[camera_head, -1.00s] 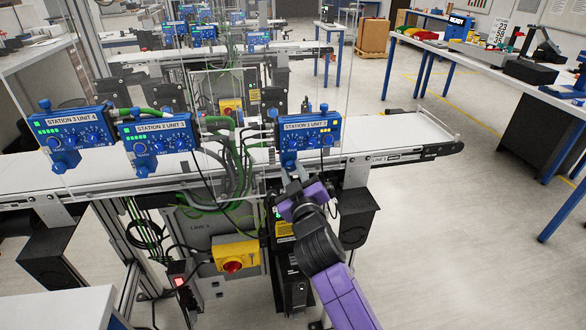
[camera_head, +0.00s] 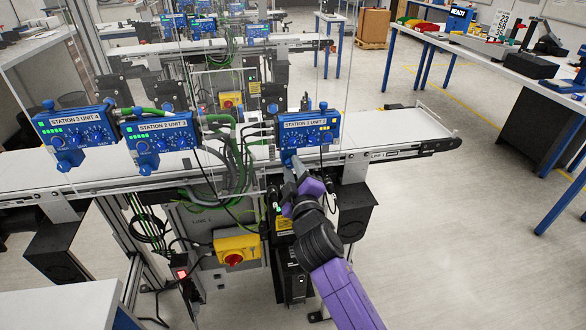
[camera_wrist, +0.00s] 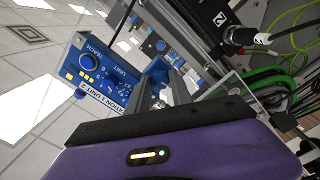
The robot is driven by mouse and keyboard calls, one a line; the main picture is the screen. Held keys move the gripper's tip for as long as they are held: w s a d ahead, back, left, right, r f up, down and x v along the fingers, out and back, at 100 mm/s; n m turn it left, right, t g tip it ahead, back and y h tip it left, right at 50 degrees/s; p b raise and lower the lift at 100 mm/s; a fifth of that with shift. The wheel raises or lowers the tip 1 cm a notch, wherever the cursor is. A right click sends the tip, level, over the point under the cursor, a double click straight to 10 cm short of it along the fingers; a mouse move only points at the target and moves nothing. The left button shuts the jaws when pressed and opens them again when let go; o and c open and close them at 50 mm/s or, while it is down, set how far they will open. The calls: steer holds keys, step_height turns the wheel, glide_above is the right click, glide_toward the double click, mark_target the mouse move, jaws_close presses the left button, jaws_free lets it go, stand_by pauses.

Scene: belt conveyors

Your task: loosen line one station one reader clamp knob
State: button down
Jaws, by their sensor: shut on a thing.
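The line one station one reader (camera_head: 309,130) is a blue box on the near belt's front edge, with dials and small lights. It also shows tilted in the wrist view (camera_wrist: 95,75). My gripper (camera_head: 290,160) reaches up from below to the reader's lower left, and its fingers also show in the wrist view (camera_wrist: 178,86). They are shut on the blue clamp knob (camera_wrist: 157,74) under the reader. The fingers hide much of the knob, so how far it is turned cannot be told.
Two similar blue readers, station two (camera_head: 160,134) and station three (camera_head: 74,131), stand to the left. Green and grey cables (camera_head: 228,160) run close left of my gripper. A yellow switch box (camera_head: 237,250) is below.

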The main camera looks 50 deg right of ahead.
steer(key=shift+r, duration=0.15)
steer(key=c, duration=1.1)
jaws_free()
steer(key=shift+c, duration=0.2)
steer(key=b+v, duration=0.2)
steer(key=v, duration=0.5)
steer(key=shift+s+a, duration=0.25)
steer(key=shift+s, duration=0.05)
